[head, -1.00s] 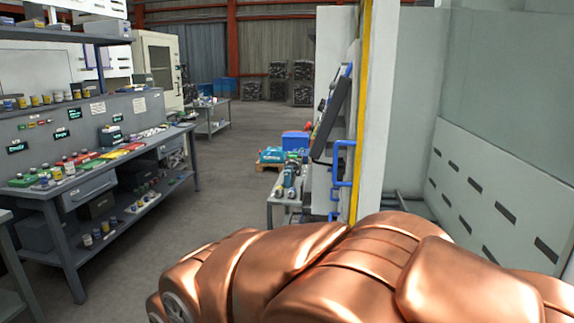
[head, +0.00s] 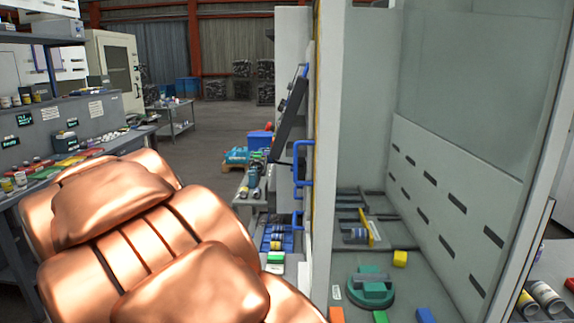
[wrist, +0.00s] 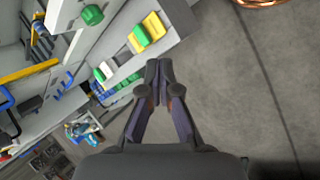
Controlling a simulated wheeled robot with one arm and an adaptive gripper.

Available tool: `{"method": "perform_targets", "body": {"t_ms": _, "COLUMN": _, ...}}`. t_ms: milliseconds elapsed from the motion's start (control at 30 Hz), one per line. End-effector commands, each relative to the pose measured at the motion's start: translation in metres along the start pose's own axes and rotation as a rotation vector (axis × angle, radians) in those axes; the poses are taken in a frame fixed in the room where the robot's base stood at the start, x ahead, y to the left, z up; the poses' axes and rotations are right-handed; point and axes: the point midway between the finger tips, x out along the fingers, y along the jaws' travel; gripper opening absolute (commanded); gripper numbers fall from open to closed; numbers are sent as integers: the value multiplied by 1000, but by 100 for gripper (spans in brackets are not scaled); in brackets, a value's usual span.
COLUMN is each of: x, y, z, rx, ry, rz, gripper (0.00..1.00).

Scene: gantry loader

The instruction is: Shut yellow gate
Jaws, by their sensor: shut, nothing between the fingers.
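My gripper (wrist: 158,70) is shut and empty, above the grey floor beside the machine's front edge, apart from the yellow bar. The head view does not show my gripper; my copper arm fills its lower left.
The bay floor holds a green round fixture (head: 371,288), a yellow block (head: 400,258) and several coloured blocks at its front. Blue handles (head: 301,170) stick out on the machine's left side. A workbench (head: 88,130) stands at the left.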

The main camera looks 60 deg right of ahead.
Motion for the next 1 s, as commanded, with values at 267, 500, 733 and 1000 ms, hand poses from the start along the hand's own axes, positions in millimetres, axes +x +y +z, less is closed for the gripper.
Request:
{"method": "perform_targets", "body": {"t_ms": 267, "x": -6, "y": 109, "z": -60, "rx": 102, "ry": -74, "rz": 255, "gripper": 0}}
{"method": "perform_targets", "body": {"t_ms": 500, "x": -11, "y": 192, "z": -105, "rx": 159, "ry": -132, "rz": 466, "gripper": 0}}
{"method": "perform_targets", "body": {"t_ms": 733, "x": -11, "y": 261, "z": -146, "rx": 194, "ry": -179, "rz": 651, "gripper": 0}}
{"method": "perform_targets", "body": {"t_ms": 1000, "x": 0, "y": 325, "z": -188, "rx": 228, "ry": -214, "rz": 833, "gripper": 0}}
